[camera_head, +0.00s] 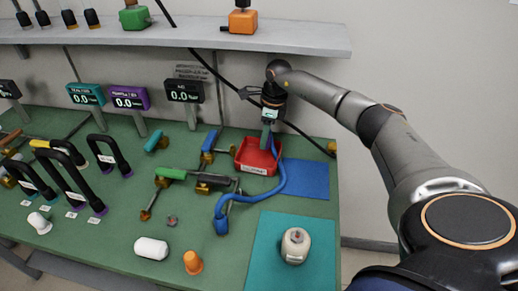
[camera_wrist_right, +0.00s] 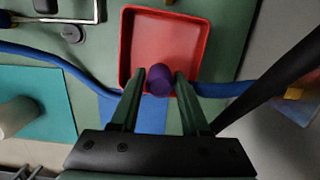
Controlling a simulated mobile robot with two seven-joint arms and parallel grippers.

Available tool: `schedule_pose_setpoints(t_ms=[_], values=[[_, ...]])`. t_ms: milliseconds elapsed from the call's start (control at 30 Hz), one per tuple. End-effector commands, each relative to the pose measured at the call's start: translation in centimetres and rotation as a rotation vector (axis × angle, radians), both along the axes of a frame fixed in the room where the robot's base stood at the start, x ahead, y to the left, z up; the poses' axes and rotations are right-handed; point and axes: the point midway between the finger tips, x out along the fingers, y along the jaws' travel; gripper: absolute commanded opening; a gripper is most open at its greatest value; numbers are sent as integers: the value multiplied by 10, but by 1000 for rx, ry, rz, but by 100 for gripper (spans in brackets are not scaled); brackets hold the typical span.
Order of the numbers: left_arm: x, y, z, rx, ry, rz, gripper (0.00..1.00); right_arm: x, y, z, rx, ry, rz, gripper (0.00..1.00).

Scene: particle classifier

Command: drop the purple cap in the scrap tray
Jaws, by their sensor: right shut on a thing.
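The scrap tray is a red, shallow, square tray (camera_head: 257,167) at the back right of the green table, and it fills the upper middle of the right wrist view (camera_wrist_right: 194,32). The purple cap (camera_wrist_right: 159,79) is between the fingertips of my right gripper (camera_wrist_right: 160,82). The gripper is shut on it and appears above the near edge of the tray in the wrist view. In the head view the right gripper (camera_head: 267,138) points down over the tray, and the cap cannot be made out there. My left gripper is not in view.
A blue hose (camera_head: 279,184) runs beside the tray, next to a blue mat (camera_head: 310,178). Tools and black handles (camera_head: 70,180) crowd the left. A shelf (camera_head: 180,37) overhangs the back.

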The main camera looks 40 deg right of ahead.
Motion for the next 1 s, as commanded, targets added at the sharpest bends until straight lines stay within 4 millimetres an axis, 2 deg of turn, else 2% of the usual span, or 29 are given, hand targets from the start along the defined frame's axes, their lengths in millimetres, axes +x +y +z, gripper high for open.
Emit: schedule_pose_setpoints(t_ms=[33, 200, 333, 567, 600, 900, 1000], values=[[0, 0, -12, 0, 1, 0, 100, 0, 0, -13, 0, 0, 0, 0], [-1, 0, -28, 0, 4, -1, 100, 0, 0, -31, 1, -1, 0, 0], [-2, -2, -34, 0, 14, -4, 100, 0, 0, -37, 1, -1, 0, 0], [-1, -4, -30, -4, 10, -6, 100, 0, 0, -36, 1, -1, 0, 0], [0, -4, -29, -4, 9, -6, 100, 0, 0, -36, 1, -1, 0, 47], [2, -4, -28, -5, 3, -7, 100, 0, 0, -36, 0, 0, 0, 81], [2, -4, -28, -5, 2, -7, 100, 0, 0, -36, 0, 0, 0, 81]])
